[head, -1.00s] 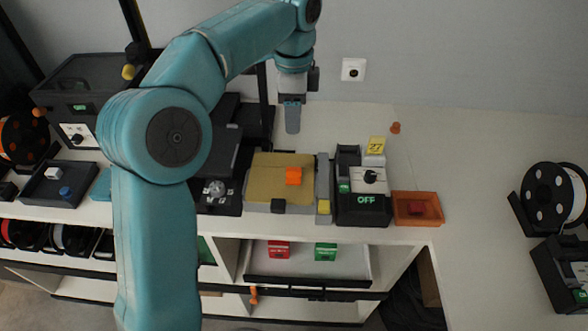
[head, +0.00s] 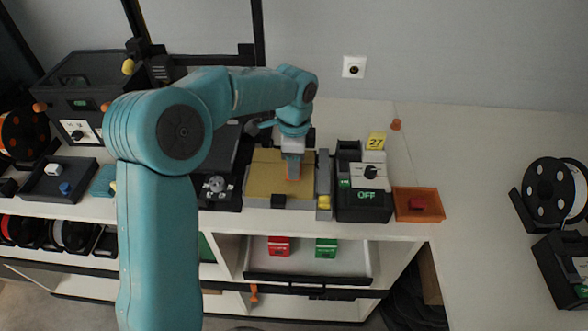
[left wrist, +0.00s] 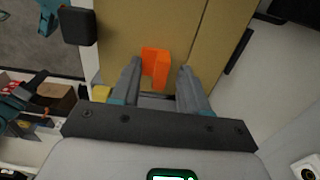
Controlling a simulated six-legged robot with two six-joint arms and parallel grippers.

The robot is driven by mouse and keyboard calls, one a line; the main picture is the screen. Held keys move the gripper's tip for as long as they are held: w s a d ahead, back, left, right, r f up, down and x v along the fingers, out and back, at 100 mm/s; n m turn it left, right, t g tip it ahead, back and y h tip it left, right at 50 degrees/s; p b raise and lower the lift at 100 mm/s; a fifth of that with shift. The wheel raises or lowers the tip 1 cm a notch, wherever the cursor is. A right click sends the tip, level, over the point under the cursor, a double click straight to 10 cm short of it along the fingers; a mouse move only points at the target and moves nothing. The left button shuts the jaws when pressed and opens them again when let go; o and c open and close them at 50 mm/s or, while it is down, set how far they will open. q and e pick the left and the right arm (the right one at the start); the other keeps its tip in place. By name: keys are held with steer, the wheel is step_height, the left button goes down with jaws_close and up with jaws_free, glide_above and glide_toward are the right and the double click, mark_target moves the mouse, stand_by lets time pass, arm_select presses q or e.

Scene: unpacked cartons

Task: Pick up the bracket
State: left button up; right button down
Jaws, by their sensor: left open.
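The bracket is a small orange piece standing on the tan bed of a grey machine. In the left wrist view the bracket (left wrist: 155,65) shows between the two grey fingers, closer to the left one, with a gap on the right side. My left gripper (head: 292,176) is open and points down over the bed. In the head view its fingers hide nearly all of the bracket. I cannot tell how far the fingertips are above the bed. My right gripper is not in view.
A black switch box (head: 364,206) marked OFF stands right of the bed (head: 262,177). An orange tray (head: 428,214) with a red piece is beyond it. The right counter has free room.

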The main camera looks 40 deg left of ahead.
arm_select(q)
steer(key=shift+s, duration=0.15)
steer(key=shift+a+f, duration=0.1)
steer(key=shift+f, duration=0.05)
steer(key=shift+c, duration=0.9)
steer(key=shift+w, duration=0.2)
steer(key=c, duration=0.5)
jaws_close()
steer(key=shift+s, duration=0.15)
